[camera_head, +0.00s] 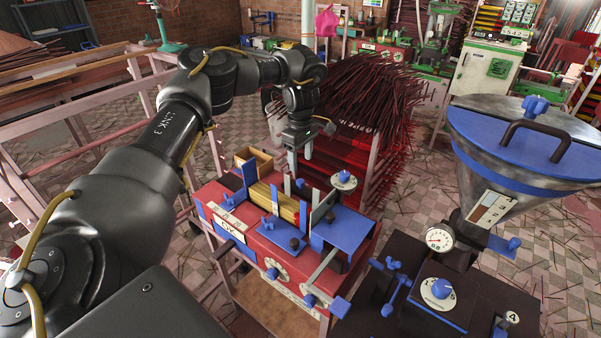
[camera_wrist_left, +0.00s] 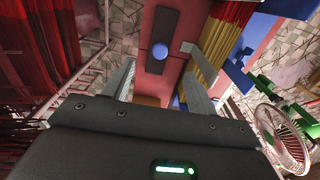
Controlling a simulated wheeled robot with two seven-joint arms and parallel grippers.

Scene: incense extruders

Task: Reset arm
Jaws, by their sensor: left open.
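My left arm reaches in from the left of the head view. Its left gripper (camera_head: 300,160) points down over the far side of the red machine (camera_head: 265,254). In the left wrist view the two fingers of the left gripper (camera_wrist_left: 158,88) stand apart with nothing held between them. Beyond them lie a dark plate with a blue knob (camera_wrist_left: 159,47) and yellow sticks (camera_wrist_left: 222,35). In the head view the yellow sticks (camera_head: 272,203) lie in the machine between blue plates. The gap between fingertips and machine is hard to judge. My right gripper is not in view.
A blue-lidded metal hopper (camera_head: 520,145) and a black machine with a gauge (camera_head: 439,239) stand at the right. A rack piled with dark red sticks (camera_head: 360,105) is behind the red machine. A small wooden box (camera_head: 262,160) sits at its back. Pink railings (camera_head: 60,130) are at the left.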

